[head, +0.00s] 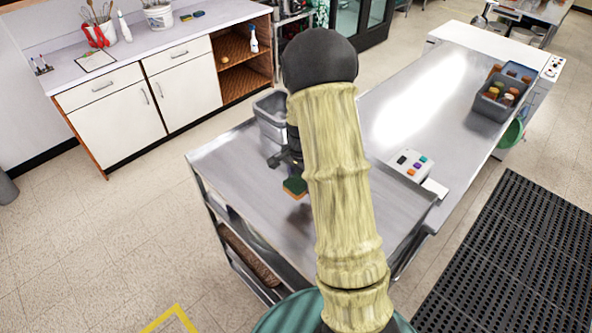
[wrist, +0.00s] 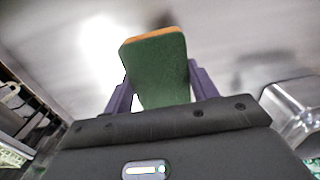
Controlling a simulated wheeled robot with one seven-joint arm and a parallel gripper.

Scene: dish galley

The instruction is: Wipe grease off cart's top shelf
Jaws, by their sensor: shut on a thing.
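The cart (head: 225,165) stands below my arm, its grey metal top shelf partly hidden by the arm. My gripper (head: 290,172) is over the top shelf, left of the arm. It is shut on a green and orange sponge (head: 295,187). In the wrist view the sponge (wrist: 158,75) sits between the two purple fingers of my gripper (wrist: 160,85), green face toward the camera. Whether the sponge touches the shelf is hard to tell. The shelf surface (wrist: 65,55) is blurred in the wrist view. No grease patch can be made out clearly.
A grey metal bin (head: 271,115) stands at the cart's far end; a metal container (wrist: 298,108) shows at right in the wrist view. A steel counter (head: 420,105) with a control box (head: 410,165) is close at right. A black floor mat (head: 510,250) lies at lower right.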

